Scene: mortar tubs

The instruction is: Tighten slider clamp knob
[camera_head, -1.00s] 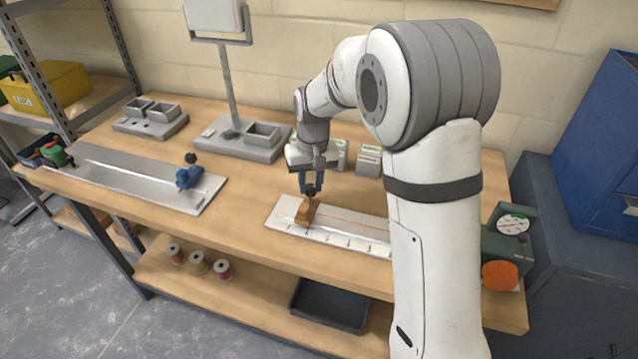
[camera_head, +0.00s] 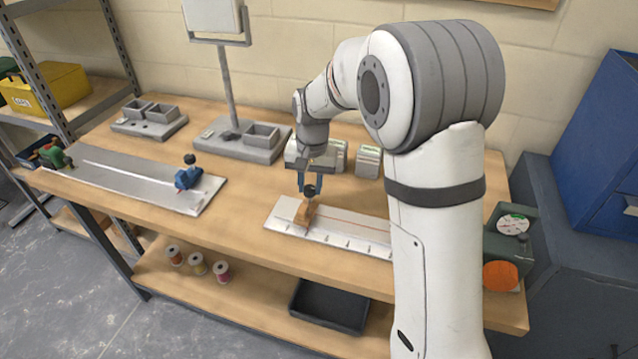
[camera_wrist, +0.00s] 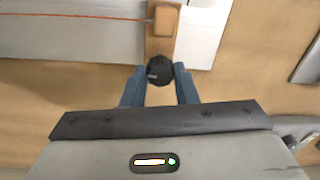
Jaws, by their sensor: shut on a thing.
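An orange-brown slider (camera_head: 304,214) with a black round knob (camera_head: 309,191) sits on a white board (camera_head: 350,236) with a red line and dark marks. My gripper (camera_head: 311,187) points down over the board, its blue fingers closed on the black knob. In the wrist view, the knob (camera_wrist: 159,71) sits between the tips of the two blue fingers of my gripper (camera_wrist: 159,78), and the slider's orange body (camera_wrist: 163,25) lies beyond it. The exact finger contact is partly hidden.
A grey rail plate (camera_head: 130,178) with a blue clamp (camera_head: 188,177) lies to the left. Grey bins and a stand (camera_head: 245,143) are behind. Small boxes (camera_head: 368,161) stand behind my gripper. A green device (camera_head: 510,240) is at the right end.

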